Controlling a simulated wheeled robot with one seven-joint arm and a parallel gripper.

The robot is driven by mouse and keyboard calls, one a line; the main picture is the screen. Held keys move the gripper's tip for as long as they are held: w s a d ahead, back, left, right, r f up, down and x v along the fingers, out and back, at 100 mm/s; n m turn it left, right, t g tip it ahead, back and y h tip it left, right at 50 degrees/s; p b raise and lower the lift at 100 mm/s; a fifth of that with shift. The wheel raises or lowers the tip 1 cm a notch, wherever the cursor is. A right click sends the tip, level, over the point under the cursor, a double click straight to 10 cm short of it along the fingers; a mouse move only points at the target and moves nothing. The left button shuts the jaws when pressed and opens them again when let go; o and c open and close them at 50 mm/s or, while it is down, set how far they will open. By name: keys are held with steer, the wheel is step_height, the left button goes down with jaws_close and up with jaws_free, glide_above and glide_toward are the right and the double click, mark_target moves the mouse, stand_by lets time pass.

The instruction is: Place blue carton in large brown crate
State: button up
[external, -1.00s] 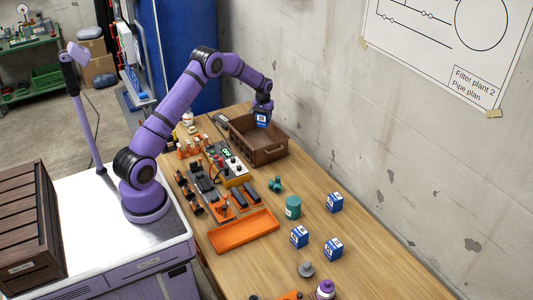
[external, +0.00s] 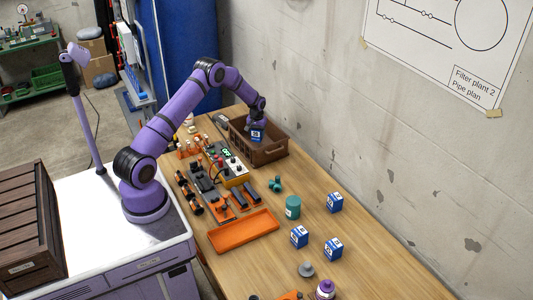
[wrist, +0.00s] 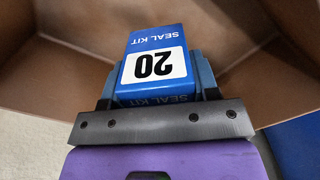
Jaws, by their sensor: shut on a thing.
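A blue carton (external: 257,135) with a white label is held in my gripper (external: 257,126) at the large brown crate (external: 268,155) on the far part of the table. In the wrist view the carton (wrist: 155,62) reads "SEAL KIT 20" upside down, with my gripper (wrist: 158,92) shut on it. The crate's brown inner walls (wrist: 70,65) surround it there. The carton is inside the crate's opening; I cannot tell whether it touches the floor. Three other blue cartons, one at the right (external: 335,202) and two nearer (external: 299,237) (external: 333,248), stand on the table.
An orange tray (external: 243,233), a teal cylinder (external: 293,207) and a teal fitting (external: 275,184) lie nearer on the table. Tools and pipe parts line its left side. A concrete wall (external: 400,150) runs along the right. The table's right strip is mostly clear.

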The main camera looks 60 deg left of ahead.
mark_target(257, 139)
steer(key=shift+f, duration=2.1)
steer(key=shift+f, duration=0.15)
steer(key=o, duration=0.9)
step_height(257, 139, up, 12)
steer(key=shift+r, duration=0.15)
